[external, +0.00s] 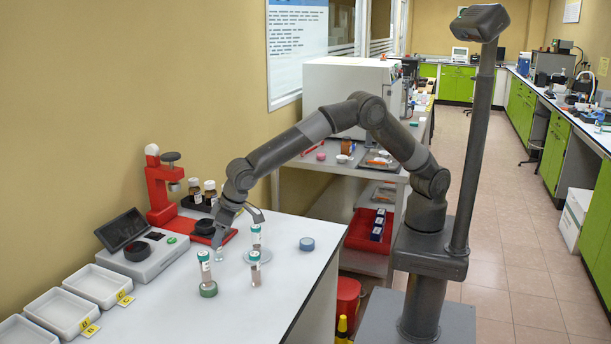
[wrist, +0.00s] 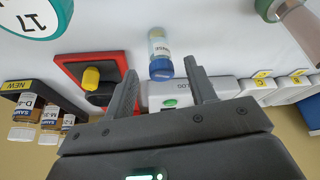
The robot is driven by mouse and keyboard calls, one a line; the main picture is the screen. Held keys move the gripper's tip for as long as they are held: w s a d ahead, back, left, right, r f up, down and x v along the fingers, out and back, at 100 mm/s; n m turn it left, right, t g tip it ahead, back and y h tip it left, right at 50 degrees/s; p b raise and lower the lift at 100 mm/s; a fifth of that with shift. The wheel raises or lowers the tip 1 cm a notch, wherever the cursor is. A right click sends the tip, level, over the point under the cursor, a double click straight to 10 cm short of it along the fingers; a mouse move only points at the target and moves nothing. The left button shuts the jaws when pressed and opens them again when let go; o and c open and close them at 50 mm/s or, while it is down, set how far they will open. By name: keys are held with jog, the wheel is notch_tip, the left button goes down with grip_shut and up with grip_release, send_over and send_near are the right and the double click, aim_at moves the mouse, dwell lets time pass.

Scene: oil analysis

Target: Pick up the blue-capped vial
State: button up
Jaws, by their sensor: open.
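The blue-capped vial (wrist: 160,54) shows in the wrist view as a small clear vial with a white label and a blue cap. It appears in the gap between the two fingertips of my gripper (wrist: 161,66), with white bench around it. My gripper is open, and I see no finger touching the vial. In the external view my gripper (external: 236,214) hangs low over the bench, beside the red stand. The vial is hard to make out there, largely hidden by the gripper.
Teal-capped vials (external: 254,257) (external: 204,257) stand close by on the bench. A blue lid (external: 307,243) lies to their right. The red stand (external: 163,190), brown bottles (external: 210,188), a scale (external: 146,262) and white trays (external: 97,285) line the wall side.

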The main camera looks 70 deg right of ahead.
jog(key=x, duration=0.5)
jog(key=shift+a+f, duration=0.1)
jog(key=shift+f, duration=0.05)
jog(key=shift+c, duration=0.2)
jog(key=c, duration=1)
